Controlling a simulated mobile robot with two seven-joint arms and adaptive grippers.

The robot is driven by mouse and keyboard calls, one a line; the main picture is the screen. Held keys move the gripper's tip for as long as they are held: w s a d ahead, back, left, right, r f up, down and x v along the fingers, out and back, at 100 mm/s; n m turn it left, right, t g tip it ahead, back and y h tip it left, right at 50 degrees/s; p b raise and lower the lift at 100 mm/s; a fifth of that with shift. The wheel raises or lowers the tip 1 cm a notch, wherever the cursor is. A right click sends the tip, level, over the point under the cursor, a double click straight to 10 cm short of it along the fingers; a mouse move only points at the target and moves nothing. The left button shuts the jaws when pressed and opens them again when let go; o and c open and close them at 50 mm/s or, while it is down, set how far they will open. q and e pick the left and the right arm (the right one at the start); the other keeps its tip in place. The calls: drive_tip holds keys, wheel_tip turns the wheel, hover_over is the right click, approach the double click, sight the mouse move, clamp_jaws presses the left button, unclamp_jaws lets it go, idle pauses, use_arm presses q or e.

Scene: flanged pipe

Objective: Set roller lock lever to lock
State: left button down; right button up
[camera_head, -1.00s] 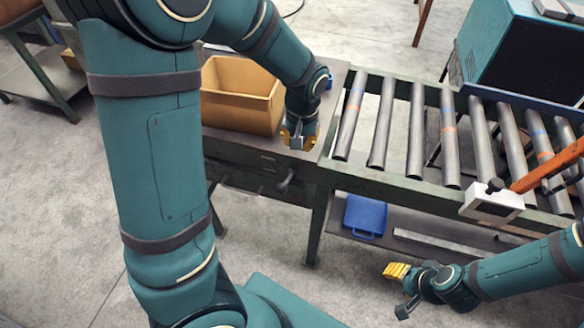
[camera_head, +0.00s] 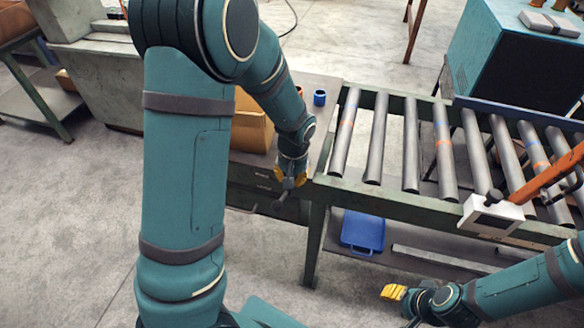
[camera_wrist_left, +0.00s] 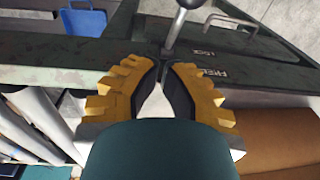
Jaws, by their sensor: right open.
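The roller lock lever is a grey rod with a round knob (camera_head: 278,205) at the bench's front edge, beside the roller conveyor. In the left wrist view its shaft (camera_wrist_left: 177,30) runs from the knob at the top down to my fingertips. Labels that look like LOCK and FREE show on the dark panel beside it. My left gripper (camera_head: 290,178) is at the lever. In the left wrist view its yellow-padded fingers (camera_wrist_left: 165,62) come together at the shaft's lower end; whether they pinch it is unclear. My right gripper (camera_head: 393,292) is open and empty, low in front of the conveyor.
The roller conveyor (camera_head: 410,145) extends right from the bench. A cardboard box (camera_head: 250,125) and a small blue cup (camera_head: 319,97) stand on the bench. A blue bin (camera_head: 362,231) sits on the lower shelf. An orange arm with a white box (camera_head: 490,213) is at right.

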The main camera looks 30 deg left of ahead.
sight(287, 192)
use_arm(q)
drive_tip(key=shift+s+a+f+b, duration=0.1)
drive_tip(key=shift+s+f, duration=0.25)
drive_tip(key=shift+f, duration=0.35)
drive_tip(key=shift+s+a+f+b, duration=0.1)
drive_tip(key=shift+s+f, duration=0.2)
drive_tip(key=shift+f, duration=0.45)
drive_tip(key=shift+s+a+f+b, duration=0.1)
drive_tip(key=shift+s+f, duration=0.25)
drive_tip(key=shift+f, duration=0.35)
drive_tip(key=shift+d, duration=0.1)
use_arm(e)
drive_tip(key=shift+s+f, duration=0.15)
drive_tip(key=shift+f, duration=0.3)
drive_tip(key=shift+f, duration=0.1)
